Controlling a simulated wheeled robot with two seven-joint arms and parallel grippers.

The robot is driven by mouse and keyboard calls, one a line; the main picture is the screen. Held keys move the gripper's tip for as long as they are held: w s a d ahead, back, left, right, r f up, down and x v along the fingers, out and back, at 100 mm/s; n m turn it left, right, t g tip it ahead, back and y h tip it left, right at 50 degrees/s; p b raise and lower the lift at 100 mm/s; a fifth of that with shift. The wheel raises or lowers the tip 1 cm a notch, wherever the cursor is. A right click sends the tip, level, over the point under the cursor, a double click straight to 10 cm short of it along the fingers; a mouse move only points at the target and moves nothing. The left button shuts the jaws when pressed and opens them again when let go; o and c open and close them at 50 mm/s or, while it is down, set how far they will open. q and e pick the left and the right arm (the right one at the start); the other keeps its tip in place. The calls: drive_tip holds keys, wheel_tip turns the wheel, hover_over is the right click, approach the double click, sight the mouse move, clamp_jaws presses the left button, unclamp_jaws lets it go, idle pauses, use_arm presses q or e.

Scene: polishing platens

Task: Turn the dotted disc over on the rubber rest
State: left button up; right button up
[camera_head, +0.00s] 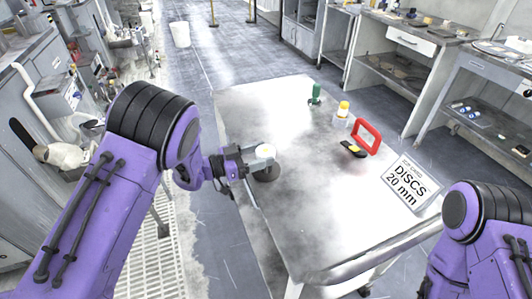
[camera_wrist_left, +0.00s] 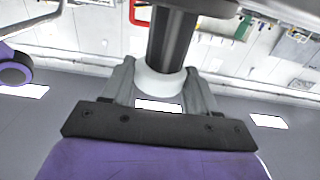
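The disc (camera_head: 265,150) is a small white round piece at the left edge of the grey table; I see no dots on it. The dark rubber rest (camera_head: 266,172) stands under it, partly hidden by my gripper. My left gripper (camera_head: 255,163) is at the disc. In the left wrist view the white disc (camera_wrist_left: 158,84) sits between the two grey fingers (camera_wrist_left: 160,88), which appear to touch its sides. A dark column (camera_wrist_left: 172,40) meets the disc there; I cannot tell whether they touch. My right gripper is out of view.
On the table (camera_head: 285,220) are a green bottle (camera_head: 316,94), a yellow-capped container (camera_head: 342,114), a red frame (camera_head: 368,135), a black-and-yellow tool (camera_head: 353,149) and a "DISCS 20 mm" card (camera_head: 410,182). The table's near middle is clear.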

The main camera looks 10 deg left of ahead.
sight(260, 152)
use_arm(q)
drive_tip(key=shift+r+p, duration=2.9)
drive_tip(key=shift+r, duration=0.7)
drive_tip(key=shift+f, duration=0.1)
